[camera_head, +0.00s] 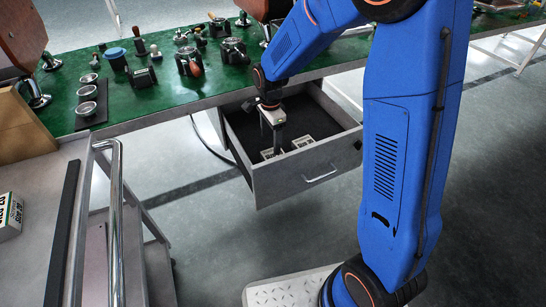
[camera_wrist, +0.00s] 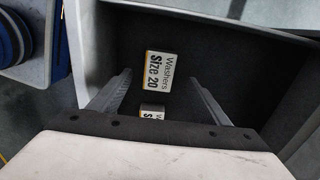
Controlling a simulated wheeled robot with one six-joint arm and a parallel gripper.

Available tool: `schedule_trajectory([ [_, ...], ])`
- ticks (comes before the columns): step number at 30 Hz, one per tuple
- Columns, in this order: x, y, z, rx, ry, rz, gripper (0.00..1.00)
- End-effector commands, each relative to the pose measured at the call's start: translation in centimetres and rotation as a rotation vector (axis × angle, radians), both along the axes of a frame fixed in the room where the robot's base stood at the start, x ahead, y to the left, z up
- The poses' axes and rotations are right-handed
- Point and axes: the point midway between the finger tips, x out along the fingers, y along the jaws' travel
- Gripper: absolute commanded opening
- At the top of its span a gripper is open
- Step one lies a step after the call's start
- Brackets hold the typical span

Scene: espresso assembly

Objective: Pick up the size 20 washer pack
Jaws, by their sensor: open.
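A white pack labelled "Washers Size 20" (camera_wrist: 159,71) lies in the open drawer in the wrist view. A second white pack (camera_wrist: 152,111) is partly hidden by my gripper body, so only the start of its label shows. My gripper (camera_wrist: 160,77) is open and empty, with one finger on each side of the labelled pack in the picture; I cannot tell how far above it the tips are. In the head view my gripper (camera_head: 278,147) points down into the drawer, with one pack (camera_head: 268,154) at its left and another (camera_head: 303,142) at its right.
The dark-lined drawer (camera_head: 324,174) has raised walls around my gripper and sits under a green-topped workbench (camera_head: 150,97) holding espresso parts. A cart with a metal rail (camera_head: 116,200) stands at left, with another labelled box (camera_head: 9,216) on it. The drawer floor is otherwise mostly clear.

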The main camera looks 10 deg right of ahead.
Motion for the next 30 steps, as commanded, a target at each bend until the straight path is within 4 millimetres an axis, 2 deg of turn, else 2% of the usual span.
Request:
schedule_trajectory([
  [3,0.0,0.0,-1.6,-0.001,0.002,0.000,0.70],
  [11,0.0,-0.2,-3.1,0.000,0.001,0.000,0.70],
  [21,0.1,-0.9,-7.2,-0.001,0.002,0.000,0.70],
  [30,0.1,-0.9,-7.7,0.000,0.000,0.000,0.70],
])
